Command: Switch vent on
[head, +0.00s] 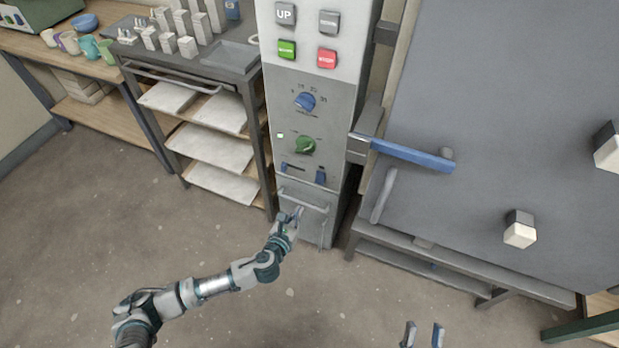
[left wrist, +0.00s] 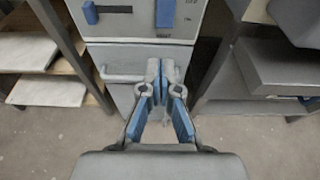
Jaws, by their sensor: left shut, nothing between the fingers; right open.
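A tall grey control cabinet (head: 262,100) stands in the middle of the head view. Its panel carries a blue knob (head: 305,101), a green knob (head: 305,146), a blue slider (head: 286,166) and a blue switch (head: 320,175). I cannot read which label says vent. The blue slider (left wrist: 90,12) and the blue switch (left wrist: 165,14) also show at the top of the left wrist view. My left gripper (head: 297,213) is shut and empty, in front of the lower cabinet door and below the switch; its fingertips (left wrist: 162,72) meet. My right gripper (head: 422,334) is open and empty at the bottom edge.
A handle bar (head: 303,200) crosses the lower door beside my left gripper. A shelf rack (head: 215,150) stands left of the cabinet. The floor in front is clear.

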